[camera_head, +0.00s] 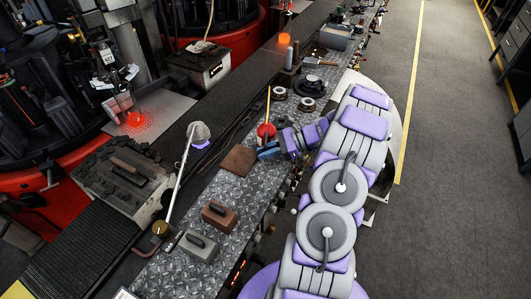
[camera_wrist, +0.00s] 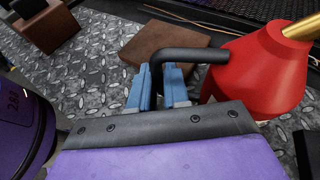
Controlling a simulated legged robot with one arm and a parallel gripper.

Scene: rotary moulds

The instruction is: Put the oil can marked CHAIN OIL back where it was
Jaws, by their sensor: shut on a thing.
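A red oil can (camera_head: 265,130) with a thin brass spout is at the steel bench, at the end of my arm. In the wrist view the red can (camera_wrist: 262,75) is at the right, with its black bent handle (camera_wrist: 195,55) reaching left. My gripper (camera_wrist: 158,85) has its blue fingers shut on that handle; it also shows in the head view (camera_head: 268,151). No CHAIN OIL marking is readable. I cannot tell whether the can's base touches the bench.
A flat brown plate (camera_head: 238,160) lies beside the can on the tread-plate bench (camera_head: 190,272). Handled blocks, one brown (camera_head: 219,215) and one grey (camera_head: 199,245), stand nearer. Round dark parts (camera_head: 312,86) are farther along. A dark conveyor (camera_head: 232,85) runs behind.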

